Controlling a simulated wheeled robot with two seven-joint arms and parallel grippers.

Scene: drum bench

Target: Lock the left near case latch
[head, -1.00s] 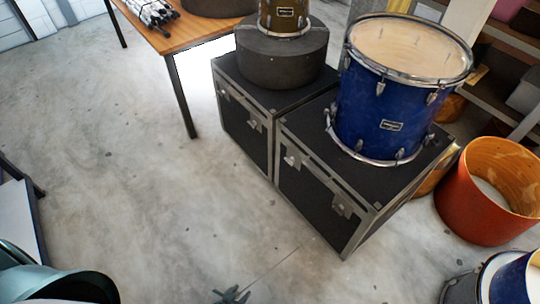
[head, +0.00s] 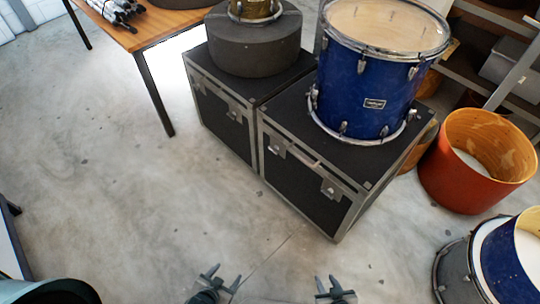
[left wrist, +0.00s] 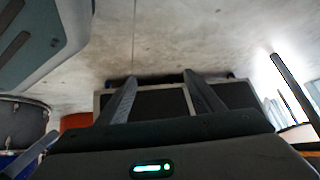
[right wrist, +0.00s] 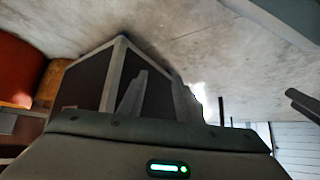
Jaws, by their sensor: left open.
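The near black case (head: 303,193) with metal edges stands on the floor, a blue drum (head: 368,88) on top. Its front carries a left latch (head: 277,148) and a right latch (head: 331,190). Whether the latches are locked is too small to tell. My left gripper (head: 218,279) is open and empty, low in front of the case and apart from it. My right gripper (head: 335,287) is also apart from the case, to the right; its fingers stand apart with nothing between them in the right wrist view (right wrist: 159,78).
A second black case (head: 222,118) stands behind to the left, with a round dark case (head: 253,45) on it. A wooden table (head: 150,25) is at the back left. An orange drum shell (head: 465,175) and more drums (head: 500,262) are at the right. The floor in front is clear.

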